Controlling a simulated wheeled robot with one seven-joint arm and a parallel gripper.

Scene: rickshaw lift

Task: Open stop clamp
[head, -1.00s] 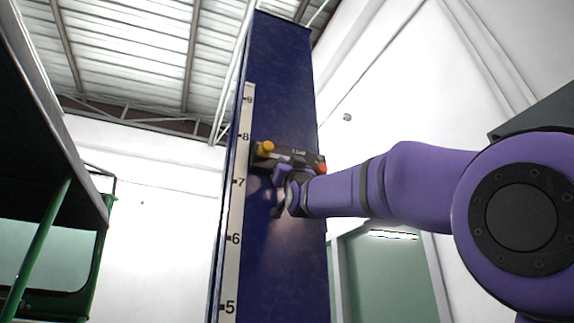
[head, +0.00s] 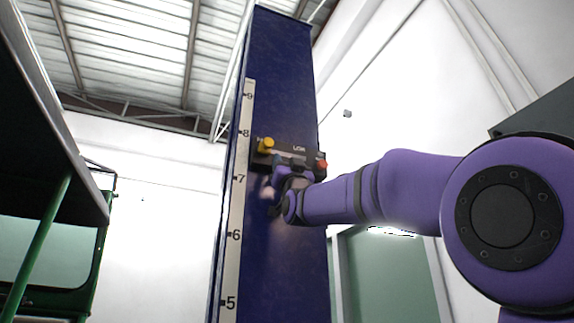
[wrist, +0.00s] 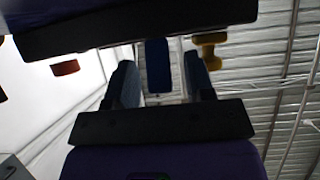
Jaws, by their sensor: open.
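The stop clamp (head: 291,158) is a dark block across the upper part of a blue post, with a yellow knob (head: 265,145) at its left and a red knob (head: 321,164) at its right. My gripper (head: 278,177) is at the block's lower front, partly hidden by my wrist. In the wrist view the dark block (wrist: 140,27) crosses the top, with the yellow knob (wrist: 209,46) right and the red one (wrist: 65,67) left. My two fingers (wrist: 160,80) stand apart, with a blue piece (wrist: 157,62) showing between them. I cannot tell whether they touch it.
The blue post (head: 277,90) carries a white number scale (head: 237,200) along its left edge. A green-framed vehicle (head: 40,240) with a dark roof underside is at the left. Open space lies between it and the post.

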